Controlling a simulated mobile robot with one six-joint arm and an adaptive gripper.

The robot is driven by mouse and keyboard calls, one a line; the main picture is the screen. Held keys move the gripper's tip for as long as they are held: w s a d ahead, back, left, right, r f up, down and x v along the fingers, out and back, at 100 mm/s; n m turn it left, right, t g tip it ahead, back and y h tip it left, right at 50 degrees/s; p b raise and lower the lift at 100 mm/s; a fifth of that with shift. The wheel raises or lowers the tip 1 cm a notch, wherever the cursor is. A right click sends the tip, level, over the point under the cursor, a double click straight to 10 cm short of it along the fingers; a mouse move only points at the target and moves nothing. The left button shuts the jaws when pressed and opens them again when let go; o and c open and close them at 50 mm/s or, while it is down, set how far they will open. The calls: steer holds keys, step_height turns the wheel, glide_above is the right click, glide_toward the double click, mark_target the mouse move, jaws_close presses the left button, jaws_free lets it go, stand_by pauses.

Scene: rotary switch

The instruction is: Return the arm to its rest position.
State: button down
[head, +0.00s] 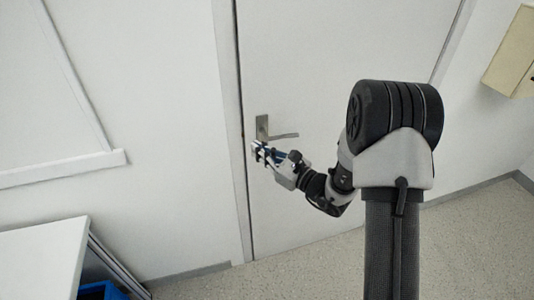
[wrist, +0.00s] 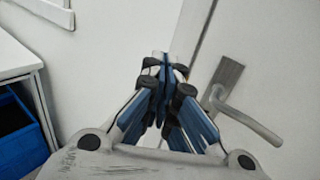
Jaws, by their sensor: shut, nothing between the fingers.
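My gripper (head: 257,149) is shut and empty in front of the door (head: 320,80), just below and beside the door handle (head: 263,127) as the head view shows it. In the wrist view, its blue-and-black fingers (wrist: 162,62) meet at the tips and point toward the door frame. The metal door handle (wrist: 245,118) shows there to the right of the fingers. I cannot tell whether the gripper touches it. My arm reaches out to the left, bent, from my column in the head view. The door appears closed.
A white cabinet (head: 45,255) with a blue bin (head: 102,291) stands at the lower left; the bin also shows in the wrist view (wrist: 22,140). A beige wall box (head: 511,55) hangs at the upper right. The speckled floor (head: 470,240) at the right is clear.

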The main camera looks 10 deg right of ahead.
steer(key=s+d+p, duration=0.1)
steer(key=s+d, duration=0.1)
steer(key=s, duration=0.4)
steer(key=s+a+r+n+g+y, duration=0.4)
steer(key=s+a+r+n+g, duration=0.2)
steer(key=s+a+r+n, duration=0.1)
steer(key=s+a+r+n+g+h, duration=0.1)
steer(key=s+n+g+h, duration=0.1)
steer(key=s+n+g, duration=0.4)
steer(key=s+a+r+n+g+h, duration=0.1)
steer(key=s+a+r+n, duration=0.15)
steer(key=s, duration=0.45)
steer(key=s+d+f+n+h, duration=0.2)
steer(key=s+d+n+h, duration=0.4)
steer(key=s+d+n, duration=0.15)
steer(key=d+r+n+t+h, duration=0.3)
steer(key=d+h, duration=0.4)
steer(key=d, duration=0.4)
steer(key=shift+s+r+n+t, duration=0.15)
steer(key=shift+s+n+t, duration=0.2)
steer(key=shift+n+t, duration=0.4)
